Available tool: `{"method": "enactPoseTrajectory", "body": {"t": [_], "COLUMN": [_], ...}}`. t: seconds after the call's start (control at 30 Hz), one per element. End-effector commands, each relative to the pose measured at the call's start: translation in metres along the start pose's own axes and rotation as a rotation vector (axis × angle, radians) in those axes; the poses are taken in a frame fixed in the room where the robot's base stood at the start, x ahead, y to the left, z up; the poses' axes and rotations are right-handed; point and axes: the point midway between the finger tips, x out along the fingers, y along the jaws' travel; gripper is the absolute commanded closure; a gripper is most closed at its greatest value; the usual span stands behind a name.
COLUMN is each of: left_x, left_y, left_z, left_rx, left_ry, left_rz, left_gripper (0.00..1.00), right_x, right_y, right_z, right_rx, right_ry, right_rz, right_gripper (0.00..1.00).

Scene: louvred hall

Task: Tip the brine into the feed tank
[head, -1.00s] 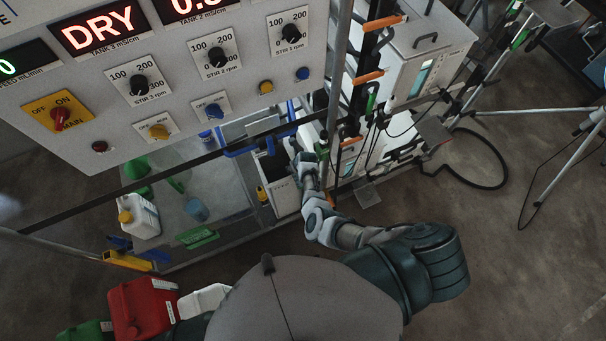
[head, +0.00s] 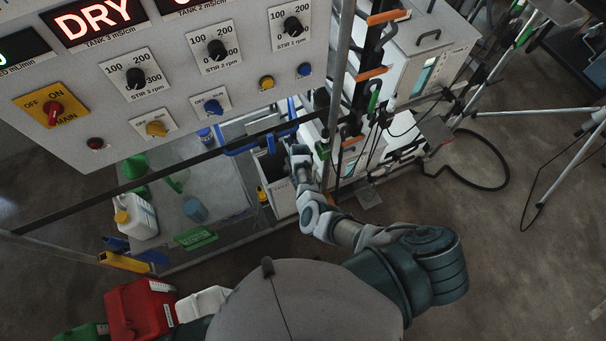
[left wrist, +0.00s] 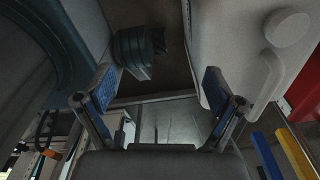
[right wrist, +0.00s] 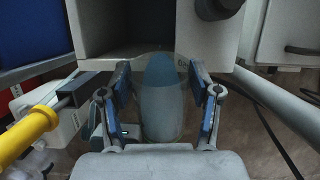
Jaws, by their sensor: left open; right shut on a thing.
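My right gripper (right wrist: 160,105) is shut on a see-through, rounded vessel (right wrist: 160,122) with something blue-grey in it. In the right wrist view the vessel is in front of a pale box (right wrist: 215,45) with a dark open front. In the head view my right gripper (head: 297,152) is beside a metal upright, and the vessel cannot be made out. My left gripper (left wrist: 160,100) is open and empty. A white capped can (left wrist: 245,50) is close by its right finger; I cannot tell if they touch. I cannot tell which container is the feed tank.
A control panel (head: 160,60) with knobs and a DRY display overhangs the bench. Below it are a yellow-capped white jug (head: 135,217), a blue cup (head: 195,210) and a green tray (head: 196,238). A red can (head: 140,308) stands near my body. Tripod legs (head: 560,155) stand right.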

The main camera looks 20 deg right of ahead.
Motion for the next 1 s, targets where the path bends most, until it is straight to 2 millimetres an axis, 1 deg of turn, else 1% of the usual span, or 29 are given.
{"method": "enactPoseTrajectory", "body": {"t": [0.03, 0.1, 0.4, 0.5, 0.67, 0.9, 1.0], "left_x": [0.008, 0.015, 0.041, 0.048, 0.050, 0.049, 0.049], "left_y": [-0.001, -0.002, -0.018, -0.021, -0.019, -0.005, -0.003], "left_z": [0.001, 0.003, 0.010, 0.011, 0.012, 0.009, 0.008], "left_rx": [0.001, 0.002, 0.002, 0.002, 0.001, -0.002, 0.000], "left_ry": [-0.001, -0.001, -0.008, -0.010, -0.010, -0.006, -0.006], "left_rz": [0.000, -0.002, -0.021, -0.024, -0.022, -0.006, -0.004], "left_gripper": [0.07, 0.07, 0.07, 0.07, 0.07, 0.07, 0.07], "right_x": [0.004, 0.007, 0.014, 0.015, 0.014, 0.012, 0.012], "right_y": [0.002, 0.003, 0.002, 0.001, 0.001, 0.004, 0.004], "right_z": [0.002, 0.002, 0.005, 0.005, 0.006, 0.006, 0.006], "right_rx": [-0.002, -0.002, 0.000, 0.000, 0.001, 0.000, 0.000], "right_ry": [0.012, 0.039, 0.143, 0.170, 0.189, 0.189, 0.189], "right_rz": [0.001, 0.000, 0.001, 0.002, 0.001, -0.001, -0.002], "right_gripper": [1.00, 1.00, 1.00, 1.00, 1.00, 1.00, 1.00]}}
